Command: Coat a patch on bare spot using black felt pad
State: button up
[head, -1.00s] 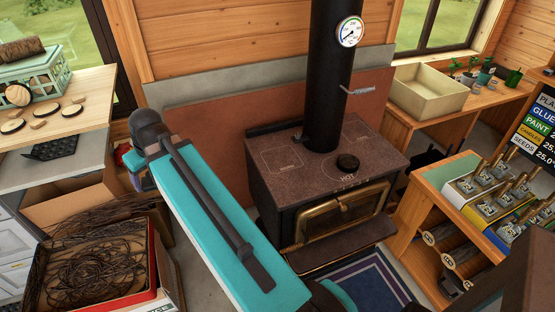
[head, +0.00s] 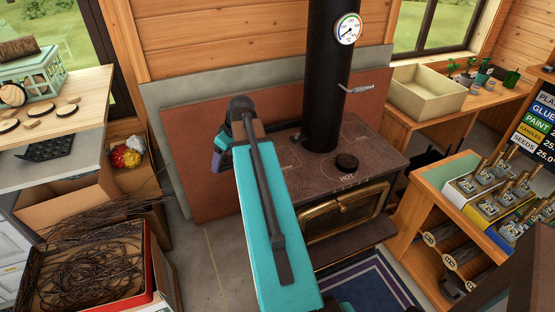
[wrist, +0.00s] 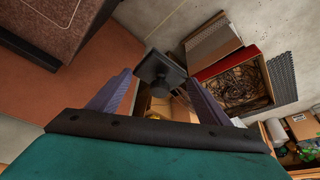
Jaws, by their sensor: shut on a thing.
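My gripper (wrist: 157,78) is shut on the black felt pad (wrist: 162,68), a dark square block between the purple fingers in the wrist view. In the head view my gripper (head: 220,158) is at the left side of the stove, partly behind my teal arm; the pad cannot be made out there. The stove (head: 345,170) has a brown speckled top with thin outlined patches; I cannot tell which one is the bare spot. My arm covers part of its left side. The stove top also shows at the upper left of the wrist view (wrist: 60,22).
A box of dark twigs (head: 90,270) stands at the lower left. A shelf with tools (head: 440,215) stands at the right.

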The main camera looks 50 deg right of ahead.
jog(key=s+d+f, duration=0.2)
jog(key=s+d, duration=0.3)
jog(key=d, duration=0.3)
jog(key=s+d+f+b, duration=0.1)
jog(key=s+d+f, duration=0.2)
jog(key=s+d, duration=0.2)
jog(key=d, duration=0.3)
jog(key=shift+s+n, duration=0.4)
jog(key=shift+f+b, duration=0.1)
jog(key=shift+b, duration=0.25)
